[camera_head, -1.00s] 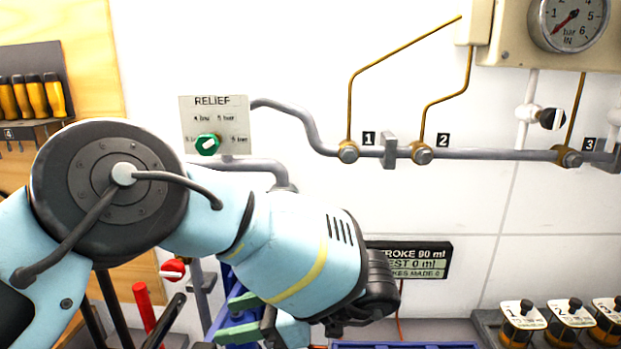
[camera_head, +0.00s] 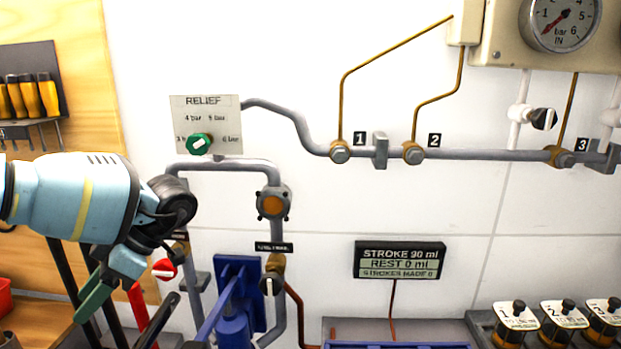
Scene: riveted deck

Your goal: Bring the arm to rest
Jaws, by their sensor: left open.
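My left arm (camera_head: 75,198), pale blue with a yellow band, comes in from the left edge at mid-height. Its dark wrist joint (camera_head: 172,205) is at its right end. My left gripper (camera_head: 100,290) hangs below it at the lower left, with a green finger pointing down and left. It is open, and I see nothing held in it. It is in front of dark bars and close to a red handle (camera_head: 143,310); I cannot tell whether they touch. My right gripper is not in view.
A red-knobbed valve (camera_head: 165,269) is just right of the gripper. A blue pump (camera_head: 238,295) stands further right. The RELIEF panel (camera_head: 206,125) with its green knob is above. A display (camera_head: 399,260) reads STROKE 90 ml, REST 0 ml. White wall lies open between pipes and display.

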